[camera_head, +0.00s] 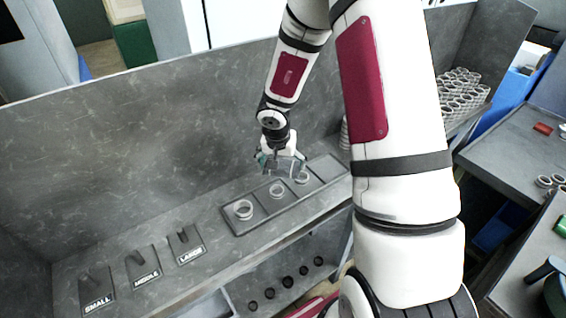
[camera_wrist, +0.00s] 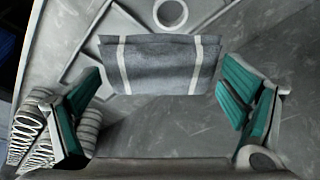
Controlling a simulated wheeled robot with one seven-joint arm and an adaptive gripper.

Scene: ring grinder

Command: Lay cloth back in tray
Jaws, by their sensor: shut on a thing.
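The cloth (camera_wrist: 160,66) is a folded grey piece with two white stripes. The grey tray (camera_head: 258,224) lies on the bench with a row of compartments.
Label stands for SMALL (camera_head: 97,300), MIDDLE (camera_head: 146,272) and LARGE (camera_head: 189,251) stand left of the tray. A grey wall rises behind the bench. Stacked rings (camera_wrist: 36,130) stand at the left in the wrist view. More rings (camera_head: 462,92) lie at the far right.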

